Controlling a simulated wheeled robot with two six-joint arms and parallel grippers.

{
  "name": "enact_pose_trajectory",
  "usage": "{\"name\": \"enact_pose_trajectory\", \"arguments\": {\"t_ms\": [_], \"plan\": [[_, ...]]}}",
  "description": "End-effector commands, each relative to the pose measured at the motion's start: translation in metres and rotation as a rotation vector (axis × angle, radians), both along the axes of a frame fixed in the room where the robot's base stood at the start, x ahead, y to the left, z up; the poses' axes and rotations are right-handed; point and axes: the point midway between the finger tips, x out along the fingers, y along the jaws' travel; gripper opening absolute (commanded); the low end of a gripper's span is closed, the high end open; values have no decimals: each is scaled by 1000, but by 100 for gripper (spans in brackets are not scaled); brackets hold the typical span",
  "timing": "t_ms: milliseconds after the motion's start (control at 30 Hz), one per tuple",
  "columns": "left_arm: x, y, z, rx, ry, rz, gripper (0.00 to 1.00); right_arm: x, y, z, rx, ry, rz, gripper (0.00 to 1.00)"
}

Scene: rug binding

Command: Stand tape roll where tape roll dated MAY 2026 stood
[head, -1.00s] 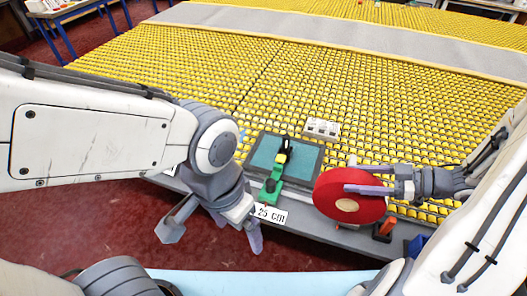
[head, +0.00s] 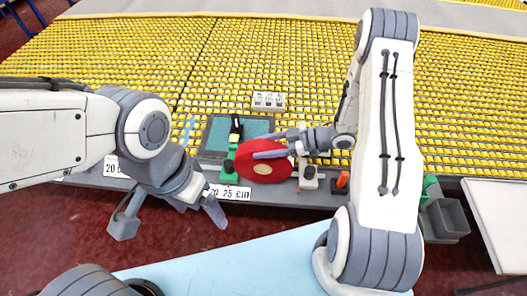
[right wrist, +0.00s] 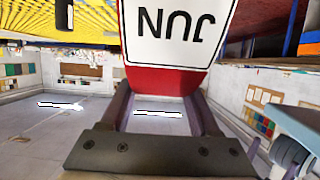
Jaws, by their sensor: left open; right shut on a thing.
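A red tape roll (head: 277,174) is held by my right gripper (head: 270,154) above the bench's front edge. It covers the right part of the teal mat in the head view. In the right wrist view the red roll (right wrist: 150,80) sits between the fingers and bears a white label (right wrist: 172,30) reading JUN, upside down. My left gripper (head: 168,217) is open and empty in front of the bench edge, left of the roll. No roll dated MAY 2026 is visible.
A 20 25 CM label (head: 230,193) is on the bench edge. A white block (head: 268,101), white holder (head: 308,180), orange item (head: 342,180) and grey bin (head: 450,218) are nearby. A white table (head: 500,215) stands right.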

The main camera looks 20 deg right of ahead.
Motion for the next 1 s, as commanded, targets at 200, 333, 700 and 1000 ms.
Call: {"name": "enact_pose_trajectory", "arguments": {"t_ms": [200,333,700,1000], "plan": [[0,0,11,0,0,-2,92,-1,0,-25,3,2,0,0],[0,0,13,0,0,-2,92,0,0,-33,2,0,0,0],[0,0,8,0,0,-2,92,-1,0,-38,2,-1,0,0],[0,0,9,0,0,-2,92,-1,0,-37,0,1,0,92]]}}
